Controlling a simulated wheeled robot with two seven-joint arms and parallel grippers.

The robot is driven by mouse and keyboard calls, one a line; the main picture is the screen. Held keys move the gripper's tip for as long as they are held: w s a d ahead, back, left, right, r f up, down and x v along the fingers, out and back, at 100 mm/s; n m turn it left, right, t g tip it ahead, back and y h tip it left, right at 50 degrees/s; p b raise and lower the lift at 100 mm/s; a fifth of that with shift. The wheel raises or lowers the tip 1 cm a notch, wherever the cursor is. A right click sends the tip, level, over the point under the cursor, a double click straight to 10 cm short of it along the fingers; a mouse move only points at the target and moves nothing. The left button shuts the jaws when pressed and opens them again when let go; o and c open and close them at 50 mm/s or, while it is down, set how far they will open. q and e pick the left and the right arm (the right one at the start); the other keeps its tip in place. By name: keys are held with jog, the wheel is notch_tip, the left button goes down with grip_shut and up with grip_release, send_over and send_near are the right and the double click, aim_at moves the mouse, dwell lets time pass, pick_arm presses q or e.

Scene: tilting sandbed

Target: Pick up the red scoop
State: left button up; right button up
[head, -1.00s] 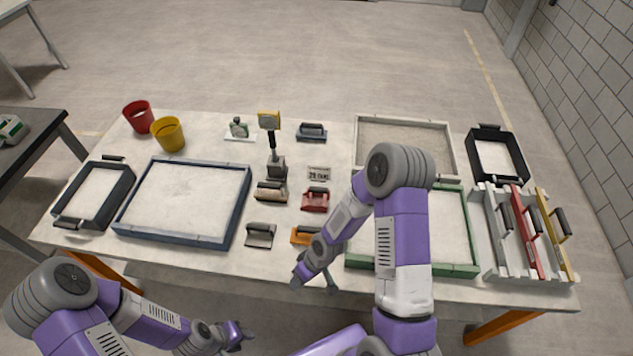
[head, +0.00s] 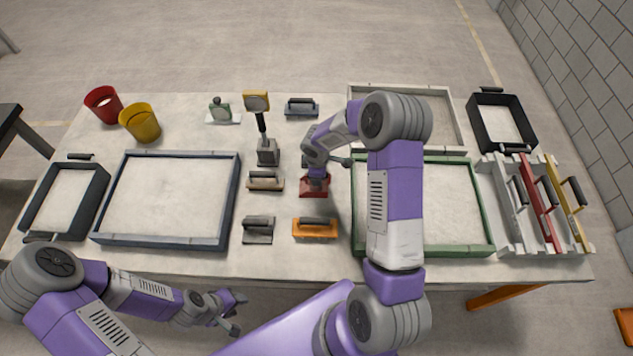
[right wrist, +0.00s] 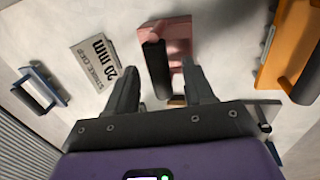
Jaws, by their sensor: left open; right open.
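The red scoop (head: 314,190) lies on the table in the middle column of tools, with a dark bar handle. In the right wrist view the red scoop (right wrist: 180,40) is ahead, its dark handle lying between the finger directions. My right gripper (right wrist: 160,72) is open above the scoop; its two fingers stand either side of the handle's near end, and I cannot tell whether they touch it. In the head view my right wrist partly covers the scoop. My left gripper (head: 236,312) is open and empty in front of the table's near edge.
An orange tool (head: 314,228) lies just nearer than the scoop, a wood-toned one (head: 265,181) and a grey one (head: 258,229) to its left. The green-framed tray (head: 358,215) is close on the right, the blue-framed tray (head: 231,205) further left.

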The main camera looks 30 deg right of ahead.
jog(key=shift+w+d+f, duration=0.1)
jog(key=shift+w+f, duration=0.1)
jog(key=shift+f, duration=0.75)
jog(key=shift+c, duration=0.3)
grip_shut()
jog(key=shift+r, duration=0.1)
notch_tip(320, 180, up, 10)
jog(key=shift+f+p, duration=0.1)
jog(key=shift+p, duration=0.4)
